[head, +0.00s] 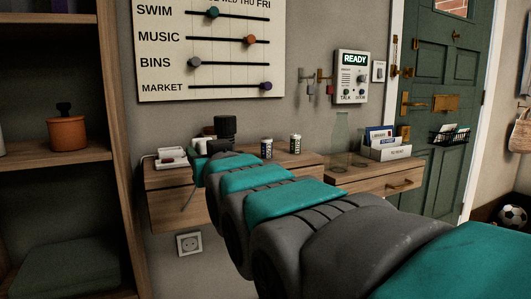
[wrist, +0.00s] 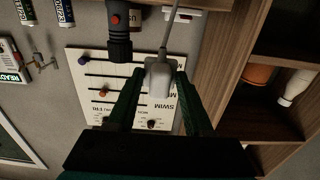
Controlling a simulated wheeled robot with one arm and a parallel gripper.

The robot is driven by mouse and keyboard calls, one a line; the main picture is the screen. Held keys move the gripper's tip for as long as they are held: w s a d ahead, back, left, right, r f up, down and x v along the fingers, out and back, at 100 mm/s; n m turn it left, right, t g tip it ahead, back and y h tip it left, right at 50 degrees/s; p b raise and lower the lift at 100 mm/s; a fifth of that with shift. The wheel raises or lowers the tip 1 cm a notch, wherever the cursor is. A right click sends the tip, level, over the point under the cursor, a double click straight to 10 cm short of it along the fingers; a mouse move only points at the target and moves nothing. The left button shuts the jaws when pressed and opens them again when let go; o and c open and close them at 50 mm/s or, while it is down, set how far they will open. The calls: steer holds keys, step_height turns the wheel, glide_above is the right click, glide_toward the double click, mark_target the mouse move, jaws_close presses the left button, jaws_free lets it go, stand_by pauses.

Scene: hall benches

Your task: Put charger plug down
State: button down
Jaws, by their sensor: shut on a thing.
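The charger plug (wrist: 160,78) is a white block with a pale cable (wrist: 171,28) running from it to the top of the wrist view. My gripper (wrist: 160,73) is shut on it, with one dark finger on each side. In the head view my arm reaches over the left wooden wall shelf (head: 171,199) and hides most of the gripper and plug. I cannot tell whether the plug touches the shelf.
A black torch (head: 225,128) stands close beside my gripper, also in the wrist view (wrist: 120,38). A tall bookcase (head: 122,130) borders the left.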

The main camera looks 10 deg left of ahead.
steer(key=x, duration=0.5)
steer(key=d+f+p+x, duration=0.1)
steer(key=x, duration=0.4)
steer(key=w+p+x, duration=0.1)
steer(key=x, duration=0.4)
steer(key=shift+d+f, duration=0.2)
steer(key=shift+d, duration=0.1)
step_height(320, 180, down, 3)
steer(key=shift+f+p, duration=0.15)
steer(key=shift+p, duration=0.15)
steer(key=shift+f, duration=0.1)
steer(key=shift+f, duration=0.15)
steer(key=shift+f+b, duration=0.35)
steer(key=shift+b, duration=0.1)
steer(key=shift+f, duration=0.15)
steer(key=shift+c, duration=1.5)
jaws_free()
